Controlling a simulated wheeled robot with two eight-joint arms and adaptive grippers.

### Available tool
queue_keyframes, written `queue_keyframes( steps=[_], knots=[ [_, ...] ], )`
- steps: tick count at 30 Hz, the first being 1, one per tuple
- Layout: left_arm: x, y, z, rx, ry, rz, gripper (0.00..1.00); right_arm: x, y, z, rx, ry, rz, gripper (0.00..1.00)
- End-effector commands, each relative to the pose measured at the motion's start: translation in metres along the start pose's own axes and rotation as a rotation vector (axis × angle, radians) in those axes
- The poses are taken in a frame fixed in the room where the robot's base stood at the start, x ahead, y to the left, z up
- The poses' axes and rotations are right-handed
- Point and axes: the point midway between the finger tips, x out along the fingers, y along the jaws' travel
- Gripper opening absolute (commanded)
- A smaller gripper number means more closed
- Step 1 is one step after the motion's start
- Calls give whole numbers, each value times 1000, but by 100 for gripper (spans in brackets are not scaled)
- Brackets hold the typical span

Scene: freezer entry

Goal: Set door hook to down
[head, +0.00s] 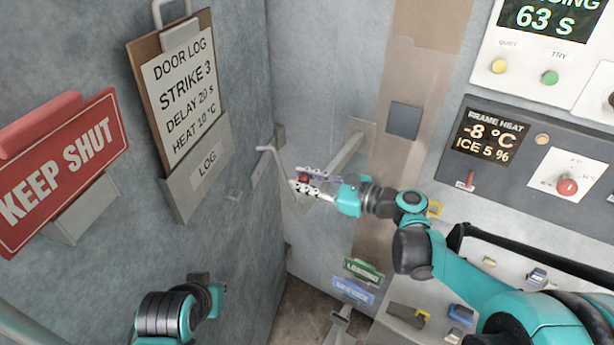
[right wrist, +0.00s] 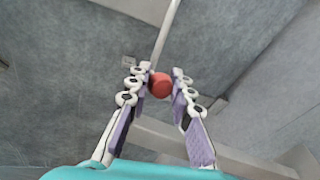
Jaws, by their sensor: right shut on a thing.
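The door hook is a pale thin rod (head: 279,165) near the door's edge, bent at its top and running down toward my right gripper. A red ball (right wrist: 160,84) on the rod's end sits between the fingertips in the right wrist view. My right gripper (head: 304,181) is shut on this red ball; its fingers partly cover the ball and the rod's lower part in the head view. My left arm shows at the lower left in the head view, but its fingers are not visible.
The grey door carries a red KEEP SHUT sign (head: 62,170) and a door log board (head: 184,90). A metal bracket (head: 347,148) juts from the wall behind my right gripper. Control panels with knobs (head: 566,186) fill the right side. Green and blue tags (head: 363,270) hang below.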

Motion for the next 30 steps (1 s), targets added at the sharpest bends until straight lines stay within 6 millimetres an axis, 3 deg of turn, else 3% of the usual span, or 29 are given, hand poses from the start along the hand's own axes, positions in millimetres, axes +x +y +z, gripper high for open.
queue_keyframes(
  steps=[5, 15, 30],
  knots=[
    [-24, 0, -17, 0, 0, 0, 0, 11, 1, 12, -37, 128, 28, 0],
    [-56, 0, -40, 0, 0, 0, 0, 38, 8, 15, -123, 431, 90, 0],
    [-75, 0, -54, 0, 0, 0, 0, 76, 20, 2, -246, 874, 176, 0]
  ],
)
